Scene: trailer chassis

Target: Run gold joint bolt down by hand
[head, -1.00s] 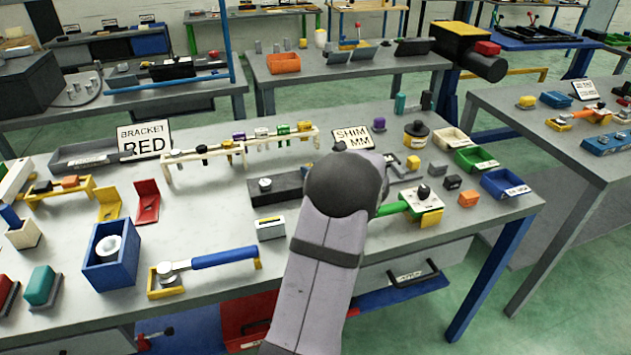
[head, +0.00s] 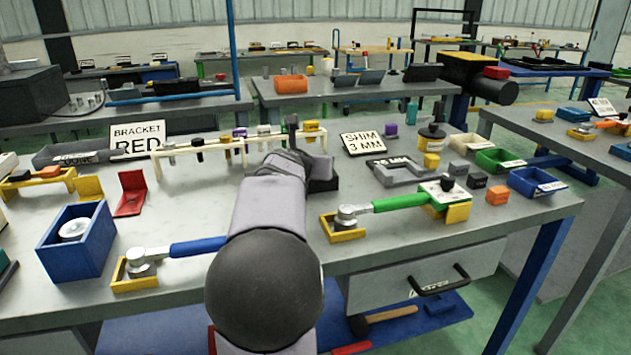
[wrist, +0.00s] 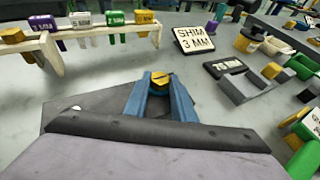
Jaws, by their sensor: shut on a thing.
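My gripper (wrist: 160,88) shows in the wrist view as two blue-grey fingers shut on the gold joint bolt (wrist: 160,78). The bolt's gold hex head sits between the fingertips; its shank is hidden. A dark block (wrist: 95,108) lies below and to the left of the fingers. I cannot tell whether the bolt touches it or is in a hole. In the head view my gripper (head: 291,128) is mostly hidden behind my arm, over the dark block (head: 322,176).
A pale rack (head: 220,146) with coloured tags stands behind and left. A blue-handled wrench (head: 200,246) and a green-handled wrench (head: 400,202) lie toward the front edge.

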